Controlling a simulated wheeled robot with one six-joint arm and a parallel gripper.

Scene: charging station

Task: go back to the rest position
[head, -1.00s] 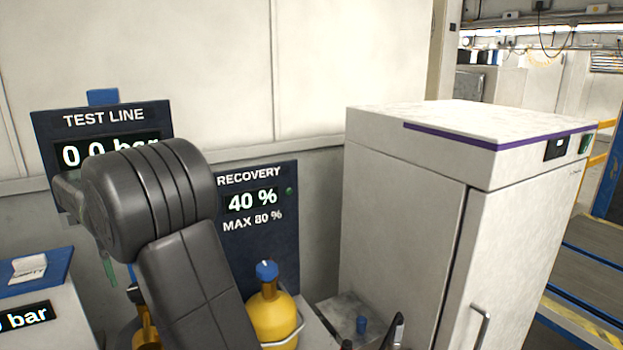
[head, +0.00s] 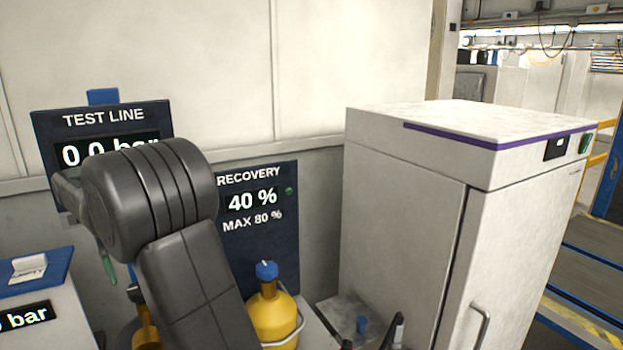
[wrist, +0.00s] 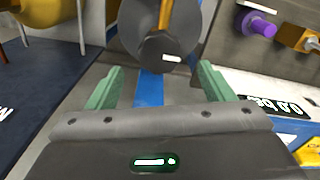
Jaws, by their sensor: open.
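My gripper (wrist: 160,88) is open in the wrist view, with its two green fingers apart and nothing held between them. A dark grey round part (wrist: 160,30) with a yellow piece lies beyond the fingertips; I cannot tell how far off it is. In the head view my dark grey arm rises bent at the left, in front of the TEST LINE panel (head: 104,117) and the RECOVERY panel (head: 262,240). Only a green finger (head: 107,268) of the gripper shows there, beside the arm; the rest is hidden behind it.
A yellow cylinder with a blue cap (head: 273,318) stands close right of my arm. A large white cabinet (head: 405,215) fills the right. A white unit with a bar display (head: 65,315) is at the lower left. The wrist view shows a purple fitting (wrist: 262,25) and a brass fitting (wrist: 292,36).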

